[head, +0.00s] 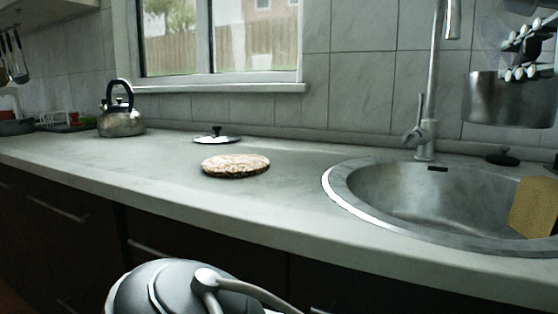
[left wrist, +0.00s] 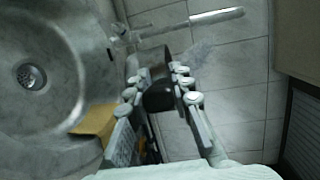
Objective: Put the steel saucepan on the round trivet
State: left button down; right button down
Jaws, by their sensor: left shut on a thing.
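The steel saucepan (head: 508,100) is at the upper right of the head view, held in the air above the back right of the sink, roughly upright. My left gripper (head: 530,50) is just above its rim, shut on it. The round trivet (head: 235,165), speckled brown, lies flat and bare on the counter left of the sink, well away from the pan. My right gripper is not in view.
The sink (head: 400,200) with its tall tap (head: 428,110) lies between pan and trivet. A yellow sponge or cloth (head: 535,207) is in the sink. A lid (head: 217,136) lies behind the trivet and a kettle (head: 121,118) stands left. The counter around the trivet is free.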

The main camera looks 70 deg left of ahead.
aim_at(215, 170)
jog(key=k+j+u, duration=0.35)
jog(key=k, duration=0.25)
jog(key=k+j, duration=0.25)
jog(key=k, duration=0.15)
jog(key=k+j+u, duration=0.1)
jog(key=k+j, duration=0.2)
jog(key=k, duration=0.1)
